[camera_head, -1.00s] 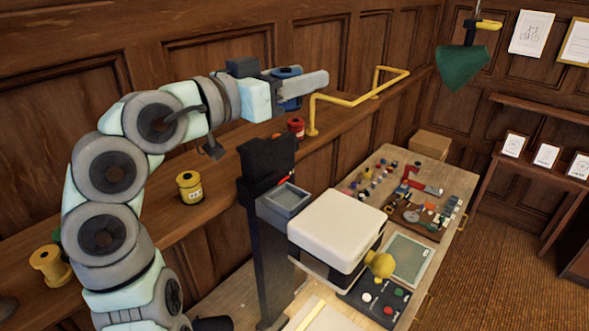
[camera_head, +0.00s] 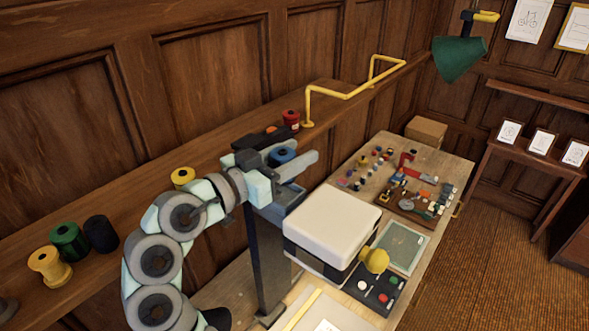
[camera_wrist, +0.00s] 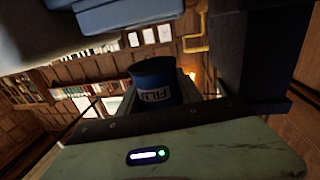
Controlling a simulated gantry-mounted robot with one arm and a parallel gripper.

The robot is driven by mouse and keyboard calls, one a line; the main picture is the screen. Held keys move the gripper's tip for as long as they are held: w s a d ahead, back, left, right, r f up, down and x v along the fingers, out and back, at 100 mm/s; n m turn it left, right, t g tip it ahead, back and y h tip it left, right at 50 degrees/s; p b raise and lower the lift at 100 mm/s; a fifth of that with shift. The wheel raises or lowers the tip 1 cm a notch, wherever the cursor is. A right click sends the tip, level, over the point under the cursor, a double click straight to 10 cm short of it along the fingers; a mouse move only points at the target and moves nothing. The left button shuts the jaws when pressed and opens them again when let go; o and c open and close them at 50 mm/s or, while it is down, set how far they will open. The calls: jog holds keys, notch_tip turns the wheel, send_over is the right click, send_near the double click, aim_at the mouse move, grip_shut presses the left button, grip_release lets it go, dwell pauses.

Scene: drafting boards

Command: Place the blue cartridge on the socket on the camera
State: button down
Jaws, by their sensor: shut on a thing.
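The blue cartridge (camera_head: 281,156) is a short blue cylinder held between the fingers of my gripper (camera_head: 292,160). My gripper is shut on it, and one long grey finger shows in front. In the wrist view the cartridge (camera_wrist: 155,82) shows a white label with dark lettering. The camera (camera_head: 330,228) has a white top, a dark body and a yellow knob. A grey open-topped, tray-like socket (camera_head: 292,203) lies at its left, by a black column. My gripper hovers above the socket and partly hides it; I cannot tell the exact gap.
A yellow rail (camera_head: 345,95) and a red spool (camera_head: 290,119) are on the wall shelf behind my gripper. Yellow, green (camera_head: 69,241) and black spools stand farther left. A wooden desk (camera_head: 440,160) with small parts is at right. A green lamp (camera_head: 459,60) hangs above.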

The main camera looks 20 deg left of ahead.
aim_at(294, 185)
jog(key=shift+f+p, duration=0.3)
jog(key=shift+f, duration=2)
jog(key=shift+f, duration=0.2)
jog(key=c, duration=0.8)
grip_release()
jog(key=shift+r, duration=0.1)
jog(key=shift+r, duration=0.1)
jog(key=shift+s+a, duration=0.1)
jog(key=shift+s, duration=0.05)
jog(key=b+v, duration=0.2)
jog(key=v, duration=0.9)
jog(key=shift+s+b, duration=0.3)
jog(key=shift+a, duration=0.1)
